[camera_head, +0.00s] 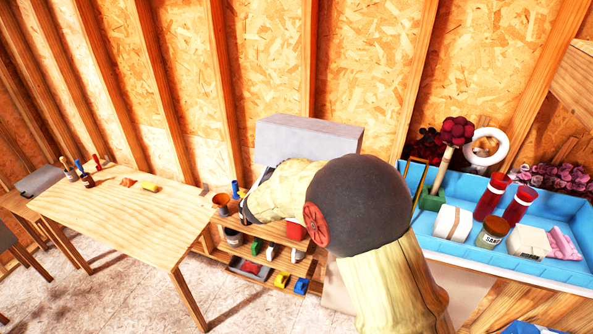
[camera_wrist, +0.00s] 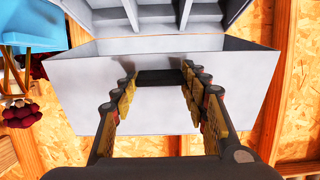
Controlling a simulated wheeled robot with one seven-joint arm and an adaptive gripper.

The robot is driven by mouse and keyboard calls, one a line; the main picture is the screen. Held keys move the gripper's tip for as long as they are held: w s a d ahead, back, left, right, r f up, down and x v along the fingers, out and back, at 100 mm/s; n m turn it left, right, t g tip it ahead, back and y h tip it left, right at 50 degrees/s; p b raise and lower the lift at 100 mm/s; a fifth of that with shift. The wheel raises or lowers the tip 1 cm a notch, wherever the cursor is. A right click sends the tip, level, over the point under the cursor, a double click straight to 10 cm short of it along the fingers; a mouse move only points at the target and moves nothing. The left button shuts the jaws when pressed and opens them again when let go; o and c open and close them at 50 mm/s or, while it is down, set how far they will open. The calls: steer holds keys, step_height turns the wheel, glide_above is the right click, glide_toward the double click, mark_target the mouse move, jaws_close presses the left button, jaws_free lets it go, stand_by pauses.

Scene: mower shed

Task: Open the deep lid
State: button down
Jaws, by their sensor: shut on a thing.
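The deep lid shows in the head view as a light grey box shape (camera_head: 310,138) against the back wall, its lower front hidden by my arm. In the wrist view its pale metal panel (camera_wrist: 80,85) fills the middle, with an open hollow behind its upper edge. A dark handle (camera_wrist: 160,78) sits on the panel. My gripper (camera_wrist: 160,72) has a finger at each side of this handle and is shut on it. In the head view my gripper is mostly hidden behind my arm.
Grey compartments (camera_wrist: 150,12) show beyond the panel's edge. A wooden shelf (camera_head: 210,243) with pots and small coloured things stands below my arm. A wooden table (camera_head: 130,215) is at left. A blue tray (camera_head: 565,270) with bottles and boxes is at right.

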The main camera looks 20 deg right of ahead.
steer(key=c, duration=1)
jaws_free()
steer(key=shift+o, duration=0.2)
steer(key=v, duration=1.2)
